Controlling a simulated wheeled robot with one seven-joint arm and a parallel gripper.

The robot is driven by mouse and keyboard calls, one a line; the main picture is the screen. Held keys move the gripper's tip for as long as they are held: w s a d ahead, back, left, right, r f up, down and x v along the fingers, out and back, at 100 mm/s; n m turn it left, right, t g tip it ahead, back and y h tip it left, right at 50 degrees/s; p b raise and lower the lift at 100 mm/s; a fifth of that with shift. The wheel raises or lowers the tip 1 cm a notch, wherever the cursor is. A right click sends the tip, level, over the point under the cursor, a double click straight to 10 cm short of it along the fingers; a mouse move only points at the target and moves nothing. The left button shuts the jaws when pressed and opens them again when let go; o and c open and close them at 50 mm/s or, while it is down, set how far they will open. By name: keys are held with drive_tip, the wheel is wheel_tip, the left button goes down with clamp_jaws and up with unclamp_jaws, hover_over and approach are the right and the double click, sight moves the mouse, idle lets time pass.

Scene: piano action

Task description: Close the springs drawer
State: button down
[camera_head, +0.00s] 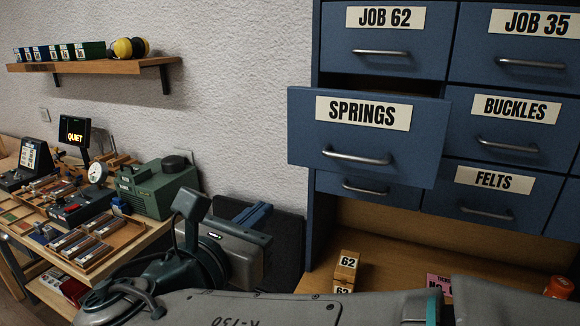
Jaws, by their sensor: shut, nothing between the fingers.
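The springs drawer (368,154) is a blue drawer front with a white SPRINGS label and a curved metal handle (357,157). It sticks out of the blue cabinet, and a dark gap shows above its front. My gripper (259,210) is low and left of the drawer, beyond my grey wrist. Its dark blue fingers look shut and empty, apart from the drawer and its handle. My wrist hides part of the gripper.
The JOB 62 drawer (381,37), the BUCKLES drawer (513,130) and the FELTS drawer (486,189) look flush. Small numbered blocks (346,266) stand on the wooden surface below. A cluttered workbench (120,248) is at left, under a wall shelf (93,66).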

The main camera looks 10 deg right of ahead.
drive_tip(key=r, duration=0.1)
drive_tip(key=p, duration=0.3)
approach(297, 163)
drive_tip(key=shift+n+t, duration=0.4)
drive_tip(key=x, duration=0.6)
drive_tip(key=shift+w+d+f, duration=0.2)
drive_tip(key=shift+d, duration=0.2)
